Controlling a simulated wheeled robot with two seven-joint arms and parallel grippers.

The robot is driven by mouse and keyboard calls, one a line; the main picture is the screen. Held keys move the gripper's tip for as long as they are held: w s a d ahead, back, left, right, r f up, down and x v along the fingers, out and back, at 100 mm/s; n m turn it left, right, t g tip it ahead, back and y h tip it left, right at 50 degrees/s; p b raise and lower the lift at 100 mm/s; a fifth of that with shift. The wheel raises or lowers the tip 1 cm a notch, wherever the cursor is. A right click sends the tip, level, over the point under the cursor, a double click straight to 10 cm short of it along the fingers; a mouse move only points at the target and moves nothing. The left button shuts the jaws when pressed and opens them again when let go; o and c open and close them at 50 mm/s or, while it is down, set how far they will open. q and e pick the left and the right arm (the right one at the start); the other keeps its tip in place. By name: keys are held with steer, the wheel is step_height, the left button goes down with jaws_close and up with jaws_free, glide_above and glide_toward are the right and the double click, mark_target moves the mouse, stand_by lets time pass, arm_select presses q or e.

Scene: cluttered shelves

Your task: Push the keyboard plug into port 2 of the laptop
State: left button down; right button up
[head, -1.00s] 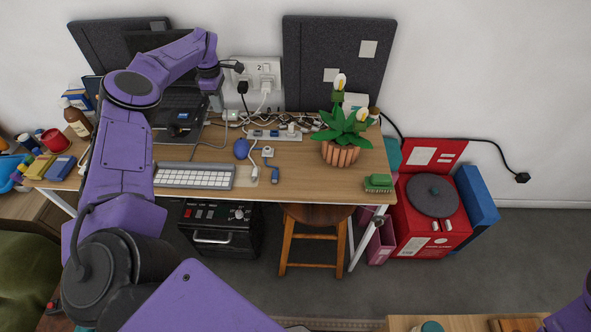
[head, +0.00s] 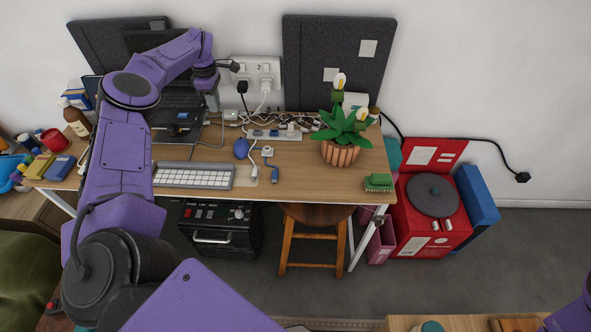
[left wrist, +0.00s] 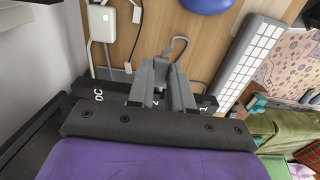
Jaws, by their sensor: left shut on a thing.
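The black laptop (head: 175,118) stands open at the back left of the desk, partly behind my left arm. In the left wrist view its dark port edge (left wrist: 110,97) shows the labels DC, 2 and 1. My left gripper (head: 212,100) is at the laptop's right side. In the left wrist view my left gripper (left wrist: 160,88) is shut on the grey keyboard plug (left wrist: 161,70), in line with label 2. I cannot tell how deep the plug sits, as the fingers hide its tip. Its cable (left wrist: 181,45) curves away. The keyboard (head: 194,176) lies at the desk's front. My right gripper is out of view.
A blue mouse (head: 241,148), a power strip (head: 274,134) and loose cables lie right of the laptop. In the left wrist view a white plug (left wrist: 101,24) with a cable is close to the DC end. A potted plant (head: 341,151) stands farther right.

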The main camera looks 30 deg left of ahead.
arm_select(q)
steer(key=shift+s+a, duration=0.4)
steer(key=shift+a, duration=0.2)
stand_by(0.7)
steer(key=c, duration=0.9)
jaws_free()
steer(key=shift+a, duration=0.1)
steer(key=shift+c, duration=0.2)
step_height(320, 180, up, 10)
steer(key=shift+r+b, duration=0.25)
steer(key=shift+b, duration=0.15)
